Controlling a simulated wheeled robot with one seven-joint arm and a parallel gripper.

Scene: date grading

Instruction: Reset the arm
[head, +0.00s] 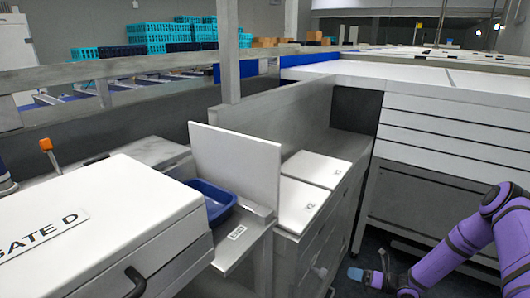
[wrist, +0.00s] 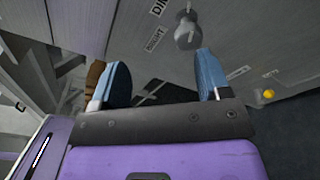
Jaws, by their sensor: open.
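My gripper (head: 367,275) is low at the lower right of the head view, in front of the grey cabinets and above the dark floor. My purple arm reaches down to it from the right edge. In the wrist view my gripper (wrist: 162,80) has its two blue fingers spread wide apart, with nothing held between them. A small brown patch shows just behind the left finger; I cannot tell what it is.
A white box (head: 130,225) marked GATE D stands at the left. A blue bin (head: 215,199) sits beside an upright white panel (head: 236,162). White-topped cabinets (head: 318,168) stand right of it. A grey knob (wrist: 187,33) faces my gripper. Dark floor (head: 340,285) is open.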

